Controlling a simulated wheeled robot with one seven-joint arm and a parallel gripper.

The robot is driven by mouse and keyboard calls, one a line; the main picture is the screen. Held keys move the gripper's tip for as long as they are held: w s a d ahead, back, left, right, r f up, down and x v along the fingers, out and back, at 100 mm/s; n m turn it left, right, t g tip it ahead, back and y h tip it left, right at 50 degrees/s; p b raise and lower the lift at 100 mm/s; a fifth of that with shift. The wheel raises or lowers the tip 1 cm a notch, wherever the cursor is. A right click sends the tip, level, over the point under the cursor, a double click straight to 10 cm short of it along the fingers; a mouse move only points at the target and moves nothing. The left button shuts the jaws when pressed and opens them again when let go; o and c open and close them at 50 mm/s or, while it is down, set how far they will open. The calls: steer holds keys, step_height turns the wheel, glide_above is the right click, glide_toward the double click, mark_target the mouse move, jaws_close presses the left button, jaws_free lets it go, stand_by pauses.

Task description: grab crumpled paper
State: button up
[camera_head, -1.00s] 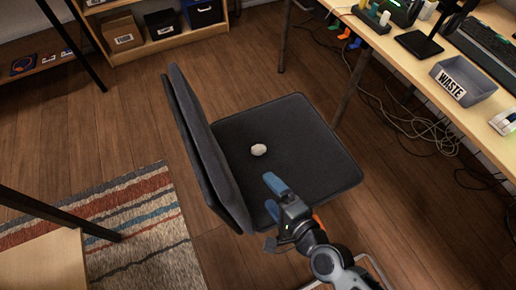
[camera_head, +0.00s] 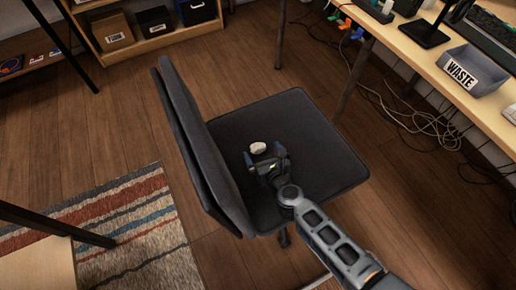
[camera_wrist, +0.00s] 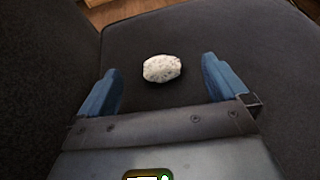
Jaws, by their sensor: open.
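The crumpled paper (camera_head: 258,147) is a small whitish ball lying on the dark seat of the chair (camera_head: 318,135), near the backrest. In the wrist view the crumpled paper (camera_wrist: 162,68) lies ahead of and between my fingertips, not touching either one. My gripper (camera_head: 264,155) is over the seat, right at the paper, with its blue fingers spread apart. In the wrist view my gripper (camera_wrist: 160,80) is open and empty, one blue finger on each side.
The chair's backrest (camera_head: 198,145) rises just left of the paper. A desk (camera_head: 400,60) on the right bears a grey bin marked WASTE (camera_head: 468,70). Loose cables (camera_head: 425,120) lie under the desk. A striped rug (camera_head: 125,225) is at lower left.

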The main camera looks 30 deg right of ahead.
mark_target(259, 147)
steer(key=b+x, duration=0.1)
steer(key=x, duration=0.2)
steer(key=shift+w+f, duration=0.2)
steer(key=shift+f, duration=0.1)
steer(key=c, duration=1)
steer(key=shift+r, duration=0.1)
